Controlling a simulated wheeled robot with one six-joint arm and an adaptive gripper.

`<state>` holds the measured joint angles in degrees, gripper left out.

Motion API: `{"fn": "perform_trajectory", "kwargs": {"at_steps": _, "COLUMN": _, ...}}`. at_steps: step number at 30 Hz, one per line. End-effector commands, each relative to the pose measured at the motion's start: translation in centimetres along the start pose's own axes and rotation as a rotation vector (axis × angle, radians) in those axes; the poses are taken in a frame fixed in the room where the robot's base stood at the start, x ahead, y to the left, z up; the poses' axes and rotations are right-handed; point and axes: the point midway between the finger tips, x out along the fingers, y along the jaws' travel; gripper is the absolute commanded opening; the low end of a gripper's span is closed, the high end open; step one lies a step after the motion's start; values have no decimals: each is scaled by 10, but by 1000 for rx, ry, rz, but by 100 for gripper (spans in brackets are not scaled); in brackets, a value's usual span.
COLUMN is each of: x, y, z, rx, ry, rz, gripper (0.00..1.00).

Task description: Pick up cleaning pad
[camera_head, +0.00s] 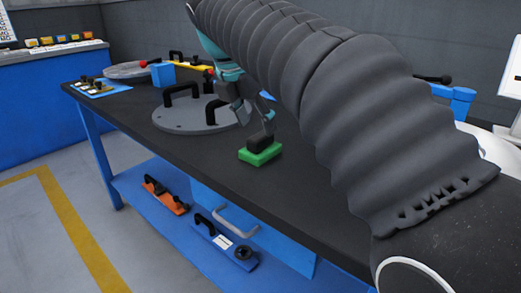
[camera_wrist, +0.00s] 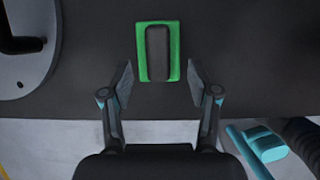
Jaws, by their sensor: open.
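The cleaning pad (camera_head: 261,153) is a green block with a dark grip on top, lying on the dark tabletop near its front edge. In the wrist view the pad (camera_wrist: 172,51) is upper centre, its dark grip running up and down the picture. My gripper (camera_wrist: 159,82) is open and empty, its two fingers spread to either side just below the pad in that view. In the head view my gripper (camera_head: 257,113) hangs by the pad; I cannot tell the exact gap or whether it touches. My arm hides part of the table at right.
A round grey flanged plate (camera_head: 200,118) with black handles lies left of the pad. Behind it are a yellow tool (camera_head: 192,66), a blue block (camera_head: 163,75) and a grey disc (camera_head: 126,70). Tools lie on the blue lower shelf (camera_head: 160,217). The tabletop right of the pad is clear.

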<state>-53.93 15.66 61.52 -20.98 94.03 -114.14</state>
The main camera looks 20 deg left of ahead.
Motion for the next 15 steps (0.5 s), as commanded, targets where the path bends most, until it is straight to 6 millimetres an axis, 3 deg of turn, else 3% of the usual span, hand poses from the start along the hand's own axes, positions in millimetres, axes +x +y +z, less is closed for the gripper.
{"fn": "perform_trajectory", "kwargs": {"at_steps": 9, "x": 43, "y": 2, "z": 1, "rx": 0, "ry": 1, "rz": -3, "gripper": 60}}
{"fn": "perform_trajectory", "kwargs": {"at_steps": 15, "x": 49, "y": 2, "z": 2, "rx": 0, "ry": 1, "rz": -1, "gripper": 60}}
